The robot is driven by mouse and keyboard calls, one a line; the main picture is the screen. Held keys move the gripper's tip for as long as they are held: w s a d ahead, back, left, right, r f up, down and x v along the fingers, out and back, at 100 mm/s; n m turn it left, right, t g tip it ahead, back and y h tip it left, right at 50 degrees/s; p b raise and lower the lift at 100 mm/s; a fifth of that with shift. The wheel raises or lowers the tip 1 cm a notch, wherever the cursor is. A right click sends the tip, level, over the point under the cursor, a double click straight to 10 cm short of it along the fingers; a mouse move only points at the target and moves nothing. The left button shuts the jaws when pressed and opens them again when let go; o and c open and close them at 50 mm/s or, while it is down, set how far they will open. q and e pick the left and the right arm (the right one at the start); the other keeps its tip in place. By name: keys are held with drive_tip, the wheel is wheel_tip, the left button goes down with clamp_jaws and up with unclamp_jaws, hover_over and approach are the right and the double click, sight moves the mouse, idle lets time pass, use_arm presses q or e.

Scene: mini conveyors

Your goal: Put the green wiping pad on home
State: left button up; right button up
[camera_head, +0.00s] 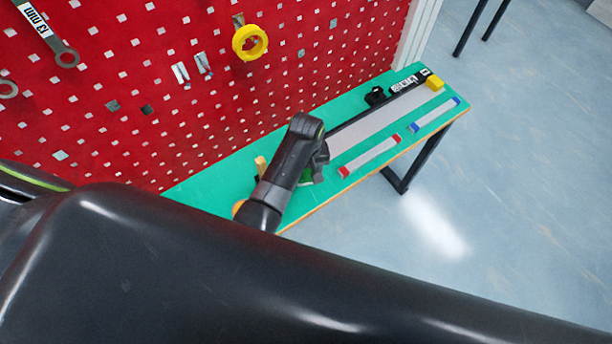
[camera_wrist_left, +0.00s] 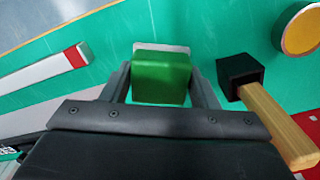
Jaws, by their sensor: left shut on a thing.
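The green wiping pad (camera_wrist_left: 160,78) is a block between the two fingers of my left gripper (camera_wrist_left: 162,92) in the left wrist view. The fingers are shut on its sides. In the head view my left gripper (camera_head: 311,178) is low over the near part of the green bench, and the pad is mostly hidden by it. A pale strip (camera_wrist_left: 160,47) shows along the pad's far edge; I cannot tell whether it is part of the pad or a plate under it. I cannot make out which marked place is home. My right gripper is not in view.
The green bench (camera_head: 220,178) carries a long grey conveyor (camera_head: 375,121) with a yellow block (camera_head: 434,82) at its far end. Red-ended (camera_head: 368,157) and blue-ended strips (camera_head: 434,114) lie beside it. A wooden-handled black tool (camera_wrist_left: 275,118) is right of the gripper. A red pegboard (camera_head: 150,90) stands behind.

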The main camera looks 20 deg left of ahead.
sight(306, 178)
use_arm(q)
drive_tip(key=shift+f, duration=2.2)
drive_tip(key=shift+f, duration=0.15)
drive_tip(key=o, duration=0.9)
wheel_tip(306, 178, up, 12)
drive_tip(key=shift+r, duration=0.2)
